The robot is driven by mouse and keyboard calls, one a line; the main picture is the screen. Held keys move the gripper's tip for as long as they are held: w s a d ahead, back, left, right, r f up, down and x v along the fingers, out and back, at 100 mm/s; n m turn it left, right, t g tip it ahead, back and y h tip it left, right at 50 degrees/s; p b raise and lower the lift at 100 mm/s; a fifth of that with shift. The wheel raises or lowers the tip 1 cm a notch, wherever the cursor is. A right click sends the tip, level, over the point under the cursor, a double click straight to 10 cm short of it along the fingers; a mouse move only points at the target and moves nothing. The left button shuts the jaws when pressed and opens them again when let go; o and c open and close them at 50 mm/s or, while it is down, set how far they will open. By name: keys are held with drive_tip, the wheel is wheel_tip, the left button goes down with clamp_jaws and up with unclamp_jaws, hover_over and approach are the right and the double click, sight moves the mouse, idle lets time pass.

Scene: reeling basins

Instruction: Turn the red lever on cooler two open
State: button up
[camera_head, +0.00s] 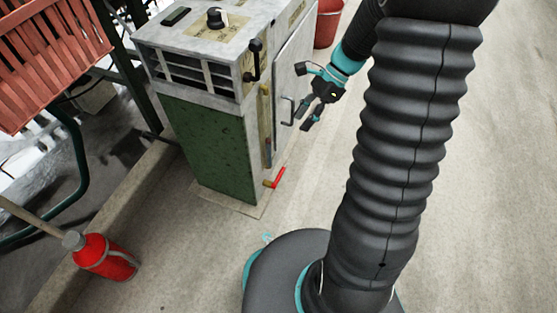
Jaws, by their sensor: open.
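A cooler (215,150) with a grey top and a green side panel stands left of centre. Its label is too small to read, so I cannot tell its number. A small red lever (278,178) sticks out low on its right-hand face, near the floor, pointing up and to the right. My gripper (304,117) is open and empty, to the right of the cooler and above the red lever, apart from it. It is close to a metal door handle (288,110) on the same face; I cannot tell whether they touch.
A black-knobbed handle (254,58) and a black dial (216,18) are higher on the cooler. A red bucket (328,22) is behind.

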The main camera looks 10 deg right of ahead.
drive_tip(key=w+d+f+m+y, duration=0.25)
drive_tip(key=f+m, duration=0.25)
drive_tip(key=f, duration=0.3)
drive_tip(key=w+d+f+m+y, duration=0.2)
drive_tip(key=d+f+m+y, duration=0.1)
drive_tip(key=f+m, duration=0.3)
drive_tip(key=m+t+y, duration=0.4)
drive_tip(key=m+t, duration=0.1)
drive_tip(key=m, duration=0.5)
approach(281, 172)
drive_tip(key=v, duration=0.1)
drive_tip(key=p+v, duration=0.1)
drive_tip(key=v, duration=0.1)
drive_tip(key=shift+s+d+h, duration=0.25)
drive_tip(key=shift+d, duration=0.05)
drive_tip(key=shift+a+f+t, duration=0.1)
drive_tip(key=shift+f+t, duration=0.1)
drive_tip(key=shift+t, duration=0.1)
drive_tip(key=shift+a+f, duration=0.1)
drive_tip(key=shift+a, duration=0.15)
drive_tip(key=x, duration=1.3)
clamp_jaws()
